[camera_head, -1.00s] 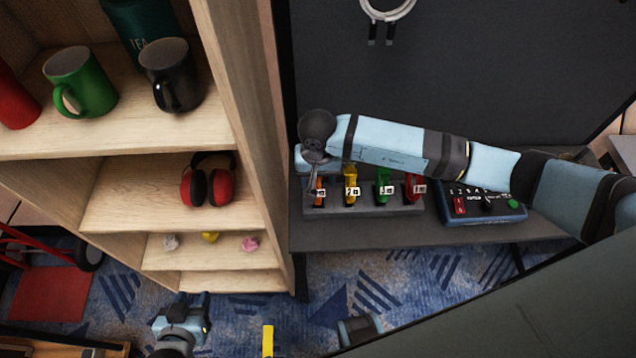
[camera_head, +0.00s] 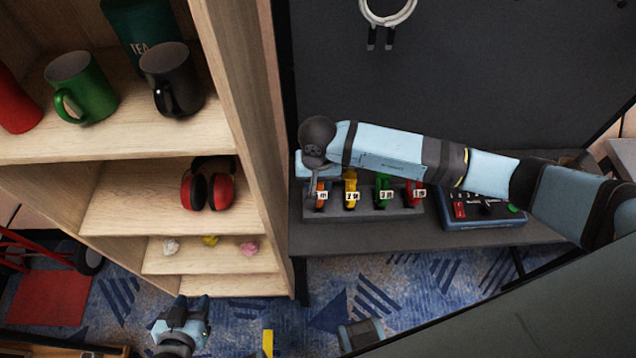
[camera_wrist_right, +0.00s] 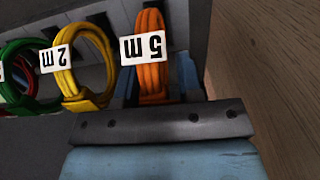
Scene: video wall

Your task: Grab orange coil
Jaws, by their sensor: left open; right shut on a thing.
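The orange coil (camera_wrist_right: 151,78) carries a white "5 m" tag and stands at the end of the row in the right wrist view. In the head view the orange coil (camera_head: 320,189) is at the left end of the dark rack (camera_head: 375,215), partly hidden by my right gripper. My right gripper (camera_wrist_right: 155,88) is shut on the orange coil, with a blue finger on each side of it. In the head view my right gripper (camera_head: 313,183) reaches down over the rack. My left gripper (camera_head: 182,312) is open and empty, low over the floor by the shelf.
Yellow (camera_head: 351,190), green (camera_head: 384,190) and red (camera_head: 413,192) coils stand in the same rack. A control box (camera_head: 482,212) sits right of the rack on the dark bench. A wooden shelf (camera_head: 262,150) stands close on the left.

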